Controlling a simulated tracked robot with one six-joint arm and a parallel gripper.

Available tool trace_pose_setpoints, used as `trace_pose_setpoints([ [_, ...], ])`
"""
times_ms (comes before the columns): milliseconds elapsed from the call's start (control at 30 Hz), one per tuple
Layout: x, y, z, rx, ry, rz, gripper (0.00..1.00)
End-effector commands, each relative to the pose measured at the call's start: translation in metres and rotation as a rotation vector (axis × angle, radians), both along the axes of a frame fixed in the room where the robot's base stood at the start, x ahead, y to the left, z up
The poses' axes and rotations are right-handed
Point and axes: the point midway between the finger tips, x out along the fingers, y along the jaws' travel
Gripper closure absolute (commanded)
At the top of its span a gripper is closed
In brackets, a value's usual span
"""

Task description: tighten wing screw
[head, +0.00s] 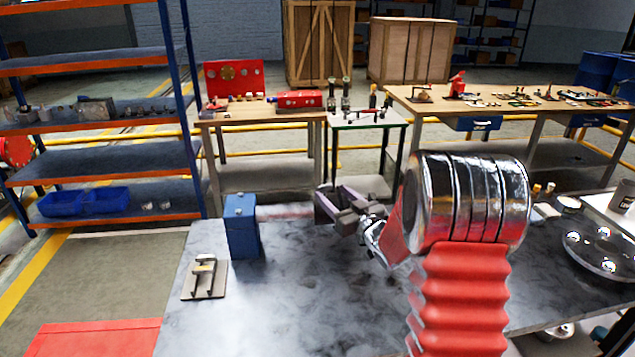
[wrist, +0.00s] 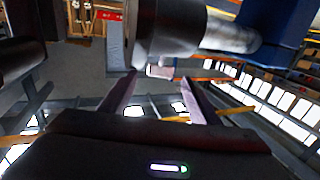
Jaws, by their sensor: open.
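My gripper (head: 333,204) is open above the back part of the grey table, to the right of a blue block (head: 241,228), pointing left. In the wrist view, its two fingers (wrist: 158,80) are spread apart. A dark grey cylinder (wrist: 170,32) shows above them, with a small pale piece (wrist: 158,71) below it in the gap; I cannot tell what this piece is or whether it touches the fingers. A small plate with a metal bracket (head: 204,279) lies at the table's left. I cannot make out the wing screw for certain in either view.
The grey mottled tabletop (head: 290,305) is mostly clear in front. A shiny round metal part (head: 605,250) and small pots stand at the right. Workbenches with tools (head: 520,98) and an orange-and-blue shelf rack (head: 95,120) stand behind.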

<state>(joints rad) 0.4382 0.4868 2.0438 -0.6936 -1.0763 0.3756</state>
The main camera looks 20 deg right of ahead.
Motion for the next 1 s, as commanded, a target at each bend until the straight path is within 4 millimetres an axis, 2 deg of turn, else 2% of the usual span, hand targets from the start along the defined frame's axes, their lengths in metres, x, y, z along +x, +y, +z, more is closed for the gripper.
trace_pose_setpoints([
  [200, 0.035, 0.006, -0.001, 0.0, 0.0, 0.002, 0.44],
  [533, 0.081, 0.013, 0.0, 0.0, 0.0, 0.0, 0.44],
  [700, 0.092, 0.015, -0.001, 0.001, 0.001, 0.0, 0.44],
  [1000, 0.095, 0.015, 0.0, 0.0, 0.001, -0.001, 0.44],
])
